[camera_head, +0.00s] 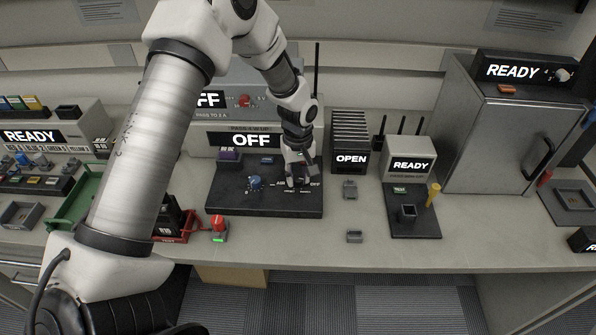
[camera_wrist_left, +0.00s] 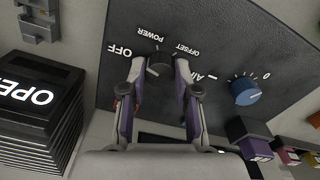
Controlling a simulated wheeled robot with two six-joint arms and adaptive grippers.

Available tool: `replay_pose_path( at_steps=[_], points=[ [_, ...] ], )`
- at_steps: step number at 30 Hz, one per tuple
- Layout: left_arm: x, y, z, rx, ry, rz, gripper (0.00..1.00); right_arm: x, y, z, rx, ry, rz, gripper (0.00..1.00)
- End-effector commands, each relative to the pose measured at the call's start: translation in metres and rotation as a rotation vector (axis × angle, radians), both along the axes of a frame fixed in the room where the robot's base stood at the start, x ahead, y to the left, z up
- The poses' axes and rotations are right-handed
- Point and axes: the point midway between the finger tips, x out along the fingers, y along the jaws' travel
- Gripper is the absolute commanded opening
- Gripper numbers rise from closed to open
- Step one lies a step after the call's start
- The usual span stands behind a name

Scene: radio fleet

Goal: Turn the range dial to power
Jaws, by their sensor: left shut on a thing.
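The range dial (camera_wrist_left: 160,66) is a dark round knob on the black panel (camera_wrist_left: 215,35). Around it are the labels OFF, POWER, OFFSET and a partly hidden one; they read upside down in the left wrist view. My left gripper (camera_wrist_left: 160,72) is shut on this dial, one finger on each side. In the head view my left gripper (camera_head: 298,178) reaches down onto the right part of the black panel (camera_head: 235,206) and mostly hides the dial. Which label the dial points to I cannot tell. My right gripper is not in view.
A blue knob (camera_wrist_left: 245,91) sits on the same panel; it also shows in the head view (camera_head: 255,183). The screen (camera_head: 251,140) behind reads OFF. The OPEN rack (camera_head: 350,140) and READY unit (camera_head: 410,163) stand right. A red-topped button (camera_head: 218,226) stands in front.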

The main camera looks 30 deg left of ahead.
Motion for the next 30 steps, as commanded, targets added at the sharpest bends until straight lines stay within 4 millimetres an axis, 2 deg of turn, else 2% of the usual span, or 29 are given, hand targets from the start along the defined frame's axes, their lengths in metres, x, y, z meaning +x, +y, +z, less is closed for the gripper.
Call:
replay_pose_path(
  at_steps=[6, 18, 30],
  points=[
    [-0.002, 0.0, 0.001, -0.001, 0.005, -0.195, 0.0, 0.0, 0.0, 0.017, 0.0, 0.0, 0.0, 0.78],
    [-0.001, -0.001, -0.001, -0.001, 0.005, -0.558, 0.0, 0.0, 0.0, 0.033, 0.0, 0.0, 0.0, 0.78],
    [-0.001, -0.001, -0.002, 0.0, 0.005, -0.768, 0.0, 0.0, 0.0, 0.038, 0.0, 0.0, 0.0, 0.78]
  ],
)
